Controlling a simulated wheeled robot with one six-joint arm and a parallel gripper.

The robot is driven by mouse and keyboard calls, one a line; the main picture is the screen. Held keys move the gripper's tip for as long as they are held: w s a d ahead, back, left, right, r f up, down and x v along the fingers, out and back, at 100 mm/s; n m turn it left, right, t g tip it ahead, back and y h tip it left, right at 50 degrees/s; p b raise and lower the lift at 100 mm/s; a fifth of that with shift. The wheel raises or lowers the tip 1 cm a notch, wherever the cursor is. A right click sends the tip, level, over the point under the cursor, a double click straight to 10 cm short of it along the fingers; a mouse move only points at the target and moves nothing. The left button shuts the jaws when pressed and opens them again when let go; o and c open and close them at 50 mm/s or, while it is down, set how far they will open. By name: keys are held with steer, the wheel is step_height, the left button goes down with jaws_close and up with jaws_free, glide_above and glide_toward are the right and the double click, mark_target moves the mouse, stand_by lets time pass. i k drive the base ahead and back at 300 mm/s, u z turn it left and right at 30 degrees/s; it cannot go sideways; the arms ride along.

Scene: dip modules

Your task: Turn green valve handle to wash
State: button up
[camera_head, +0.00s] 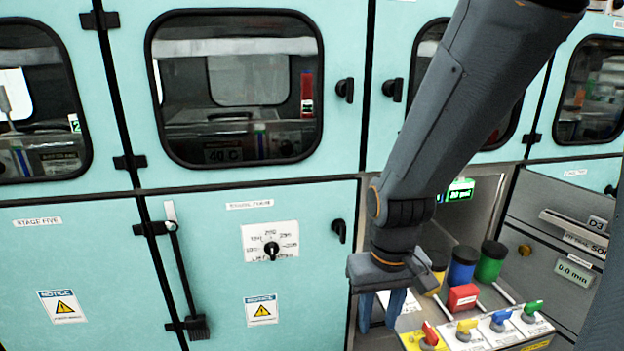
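The green valve handle (533,307) is at the right end of a row of coloured valve handles on a sloped panel at the lower right. It is tilted up to the right; its label is too small to read. My gripper (381,310) points down to the left of the panel, well apart from the green handle. Its two blue-grey fingers are spread with a gap between them, and nothing shows held.
Red (430,334), yellow (466,329) and blue (500,319) valve handles stand left of the green one. Behind them are a red block (462,298), a blue container (463,266) and a green container (490,261). Teal cabinet doors (90,265) fill the left.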

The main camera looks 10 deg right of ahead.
mark_target(529, 309)
steer(key=z, duration=1.75)
steer(key=k, duration=0.4)
steer(key=u, duration=0.35)
steer(key=i, duration=0.9)
steer(key=z, duration=0.85)
